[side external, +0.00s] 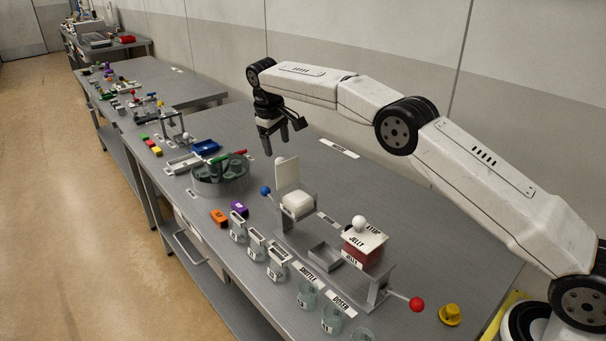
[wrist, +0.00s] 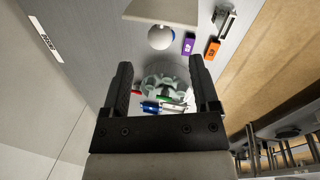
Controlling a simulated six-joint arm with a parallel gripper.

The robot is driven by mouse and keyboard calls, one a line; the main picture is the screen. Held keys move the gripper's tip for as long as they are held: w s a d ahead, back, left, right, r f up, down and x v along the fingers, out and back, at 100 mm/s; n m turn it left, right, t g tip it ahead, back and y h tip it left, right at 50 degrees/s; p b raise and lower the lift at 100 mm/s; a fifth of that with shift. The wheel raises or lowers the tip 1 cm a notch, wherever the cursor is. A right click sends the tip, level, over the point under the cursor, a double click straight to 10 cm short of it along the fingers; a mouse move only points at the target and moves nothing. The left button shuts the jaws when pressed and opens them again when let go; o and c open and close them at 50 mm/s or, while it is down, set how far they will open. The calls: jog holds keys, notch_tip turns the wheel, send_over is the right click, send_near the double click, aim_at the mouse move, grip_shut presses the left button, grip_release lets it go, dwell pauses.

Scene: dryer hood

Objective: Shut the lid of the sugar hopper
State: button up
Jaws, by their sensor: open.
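The sugar hopper (side external: 297,203) stands mid-bench on a grey frame, with white contents showing at its top. Its pale lid (side external: 287,172) stands upright, open. In the wrist view, a cream panel that looks like this lid (wrist: 165,10) is at the top edge, with a pale round knob (wrist: 161,37) below it. My gripper (side external: 283,140) is open and empty, fingers pointing down, above and behind the lid and apart from it. It also shows in the wrist view (wrist: 161,72) with nothing between its fingers.
The jelly hopper (side external: 365,252) has its lid (side external: 364,238) down. A blue ball (side external: 265,190) and a red ball (side external: 416,304) end levers at the frame. A round carousel (side external: 221,185) stands left; glass jars (side external: 257,249) line the front. The bench behind the hoppers is mostly clear.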

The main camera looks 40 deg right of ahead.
aim_at(280, 158)
jog(key=shift+w+d+f, duration=0.1)
jog(key=shift+d+f, duration=0.05)
jog(key=shift+f, duration=0.75)
jog(key=shift+s+d+f, duration=0.1)
jog(key=shift+d+f, duration=0.1)
jog(key=shift+f, duration=0.75)
jog(key=shift+w+d+f, duration=0.1)
jog(key=shift+d+f, duration=0.05)
jog(key=shift+f, duration=0.75)
grip_shut()
jog(key=shift+r, duration=0.1)
